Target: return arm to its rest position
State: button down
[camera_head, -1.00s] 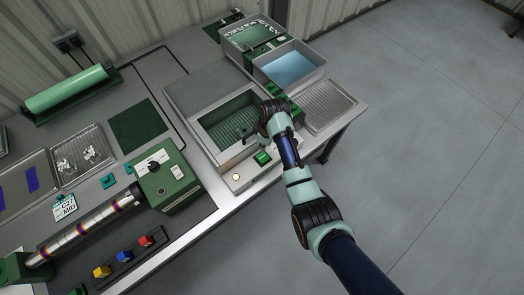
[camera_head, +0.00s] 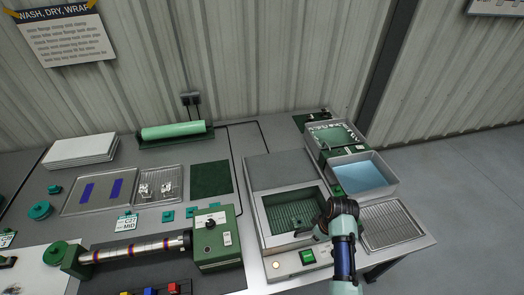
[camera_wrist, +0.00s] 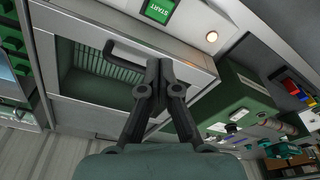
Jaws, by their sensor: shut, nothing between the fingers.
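My arm (camera_head: 344,252) comes up from the bottom edge in the head view. Its wrist is over the front right of the washing unit with the green-lined basin (camera_head: 292,212). My gripper shows in the wrist view (camera_wrist: 160,65), with its dark fingers together and nothing between them. In that view the fingertips are in front of the unit's front rim, close to its dark bar handle (camera_wrist: 125,55). I cannot tell whether they touch it. In the head view the fingers are mostly hidden by the wrist.
A blue-filled tray (camera_head: 362,174) and a wire rack tray (camera_head: 392,226) stand right of the unit. A green start button (camera_head: 307,257) is on its front. Left are a green-ended roller machine (camera_head: 216,240) and a mesh tray (camera_head: 158,186). Open floor lies at right.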

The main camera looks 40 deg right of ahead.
jog(key=w+a+r+t+h, duration=0.1)
jog(key=w+a+r+t, duration=0.1)
jog(key=w+a+r, duration=0.45)
jog(key=w+a+r+t, duration=0.2)
jog(key=w+a+r, duration=0.1)
jog(key=a, duration=0.7)
jog(key=w+a+r+t+h, duration=0.1)
jog(key=w+a+r+t, duration=0.1)
jog(key=w+a+r, duration=0.45)
jog(key=s+a+r+t+y, duration=0.1)
jog(key=s+a+r+t, duration=0.1)
jog(key=s+a+r, duration=0.3)
jog(key=a+r+t, duration=0.1)
jog(key=a+r, duration=0.2)
jog(key=a, duration=0.4)
jog(key=s+a+r+t+y, duration=0.1)
jog(key=s+a+r+t, duration=0.2)
jog(key=a, duration=0.4)
notch_tip(320, 180, up, 15)
jog(key=d+g+p, duration=0.1)
jog(key=p, duration=1.3)
